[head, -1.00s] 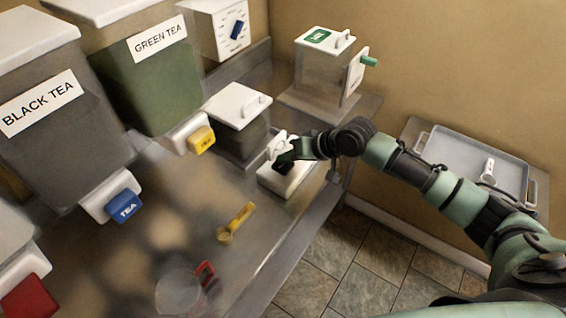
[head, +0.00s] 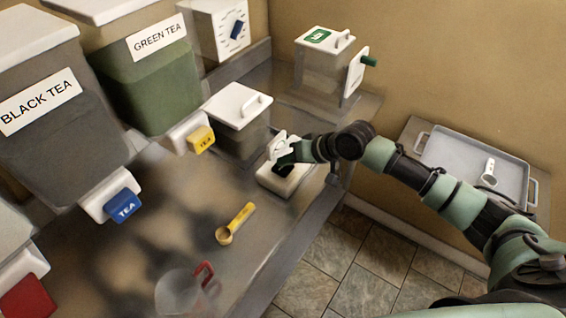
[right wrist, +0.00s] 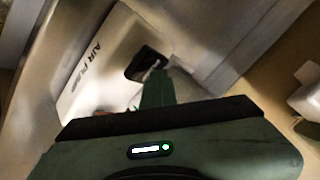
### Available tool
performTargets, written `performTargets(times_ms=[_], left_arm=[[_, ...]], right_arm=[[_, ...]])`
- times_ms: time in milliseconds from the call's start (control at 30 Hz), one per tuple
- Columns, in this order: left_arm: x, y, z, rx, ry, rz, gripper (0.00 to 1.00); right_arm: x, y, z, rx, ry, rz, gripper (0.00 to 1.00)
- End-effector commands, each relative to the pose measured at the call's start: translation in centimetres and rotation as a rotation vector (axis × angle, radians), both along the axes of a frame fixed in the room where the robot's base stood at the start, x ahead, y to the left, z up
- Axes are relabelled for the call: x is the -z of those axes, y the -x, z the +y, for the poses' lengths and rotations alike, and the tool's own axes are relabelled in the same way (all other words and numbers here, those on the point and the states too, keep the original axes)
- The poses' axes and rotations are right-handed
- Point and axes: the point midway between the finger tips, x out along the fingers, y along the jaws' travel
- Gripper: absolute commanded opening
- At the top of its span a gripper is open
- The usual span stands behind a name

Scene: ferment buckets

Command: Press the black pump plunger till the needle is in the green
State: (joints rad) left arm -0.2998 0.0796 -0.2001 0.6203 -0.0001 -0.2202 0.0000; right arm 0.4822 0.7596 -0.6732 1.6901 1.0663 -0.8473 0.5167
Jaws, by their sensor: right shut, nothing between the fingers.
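The white air pump (head: 270,181) stands on the counter near its right edge, with a white upright part (head: 279,147) behind it that may be the gauge; no needle or green band can be made out. The black plunger (head: 284,170) sits on top of the pump. The right wrist view shows the pump's "AIR PU..." lettering (right wrist: 88,62) and the black plunger (right wrist: 147,64) beside the fingertips. My right gripper (head: 284,160) is shut and empty at the plunger, partly covering it; contact cannot be told. My left gripper is not in view.
A lidded bin (head: 240,125) stands just behind the pump, and a clear container with a green tap (head: 325,72) farther back. A yellow scoop (head: 235,224) and a clear jug with a red handle (head: 180,290) are nearer. A grey tray (head: 455,160) is at right.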

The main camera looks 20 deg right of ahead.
Motion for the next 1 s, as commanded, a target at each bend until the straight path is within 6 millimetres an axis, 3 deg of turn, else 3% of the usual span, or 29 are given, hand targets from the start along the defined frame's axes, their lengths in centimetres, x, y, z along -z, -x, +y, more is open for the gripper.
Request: performTargets(times_ms=[1000], left_arm=[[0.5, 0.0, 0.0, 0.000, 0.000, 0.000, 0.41]], right_arm=[[1.7, 0.2, 0.0, -0.002, 0.003, 0.009, 0.00]])
